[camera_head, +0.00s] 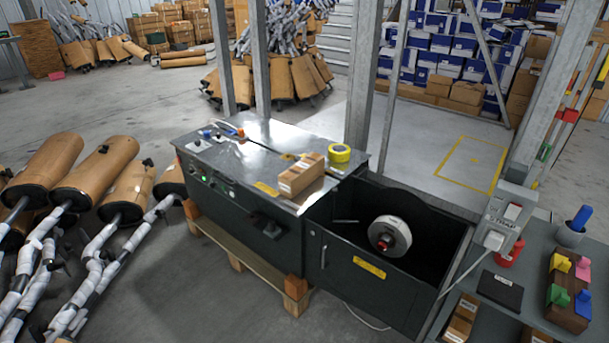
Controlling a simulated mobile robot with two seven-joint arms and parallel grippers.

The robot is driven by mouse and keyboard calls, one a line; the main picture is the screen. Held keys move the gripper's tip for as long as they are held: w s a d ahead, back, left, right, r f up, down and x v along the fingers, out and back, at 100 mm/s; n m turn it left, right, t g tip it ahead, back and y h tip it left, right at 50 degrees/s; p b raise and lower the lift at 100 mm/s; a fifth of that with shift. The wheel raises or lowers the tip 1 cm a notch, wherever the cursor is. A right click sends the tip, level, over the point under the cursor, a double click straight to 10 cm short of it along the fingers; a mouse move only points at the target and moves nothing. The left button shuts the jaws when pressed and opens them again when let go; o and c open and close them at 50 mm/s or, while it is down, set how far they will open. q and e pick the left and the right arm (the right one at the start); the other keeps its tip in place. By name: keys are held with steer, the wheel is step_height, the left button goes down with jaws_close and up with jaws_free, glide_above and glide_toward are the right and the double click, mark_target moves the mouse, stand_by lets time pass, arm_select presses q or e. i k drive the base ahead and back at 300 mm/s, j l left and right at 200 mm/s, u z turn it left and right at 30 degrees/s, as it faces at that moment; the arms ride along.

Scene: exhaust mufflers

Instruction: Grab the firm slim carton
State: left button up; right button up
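A small brown carton (301,173) with a pale printed label on its side lies on the metal top of a dark strapping machine (245,158), near its right front edge. A roll of yellow tape (340,153) lies just behind it to the right. Another brown carton (461,318) with labels lies on the grey shelf at the lower right, and a further one at the bottom edge is cut off. I cannot tell from the view which carton is the firm slim one. Neither of my grippers is in view.
The machine's open dark bin (395,265) holds a white reel (390,235). Wrapped mufflers (95,185) crowd the left floor. Metal posts (362,75) stand behind the machine. The grey shelf (510,325) holds a black case (500,289) and a block with coloured pieces (567,300).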

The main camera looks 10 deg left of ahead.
mark_target(298, 177)
steer(key=i+j+z, duration=0.1)
steer(key=i, duration=0.45)
steer(key=i+j+z, duration=0.15)
steer(key=i+j, duration=0.15)
steer(key=i, duration=0.2)
steer(key=i+j+z, duration=0.1)
steer(key=i+j, duration=0.15)
steer(key=i, duration=0.25)
